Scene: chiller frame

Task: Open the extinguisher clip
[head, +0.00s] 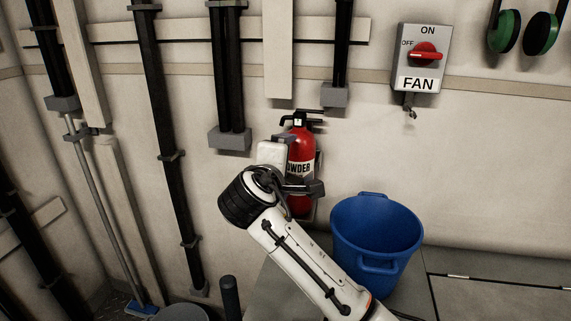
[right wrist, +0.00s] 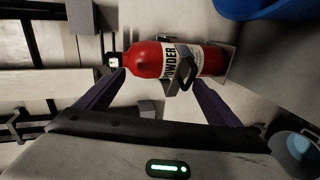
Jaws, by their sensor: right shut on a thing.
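A red fire extinguisher (head: 302,147) with a white "POWDER" label stands upright against the wall. It lies sideways in the right wrist view (right wrist: 147,60). The extinguisher clip (head: 312,188) is a dark band with a lever around its body; in the right wrist view the clip (right wrist: 186,72) crosses the label. My right gripper (right wrist: 160,80) is at the extinguisher's front, its purple fingers apart with one tip beside the clip. It is shut on the clip, though the contact is not clear. In the head view my white hand hides the extinguisher's left side. My left gripper is out of view.
A blue bucket (head: 375,243) stands just right of my right forearm. A grey fan switch box (head: 422,57) with a red knob and green ear defenders (head: 504,32) hang on the wall at upper right. Dark vertical pipes (head: 228,80) run down the wall at left.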

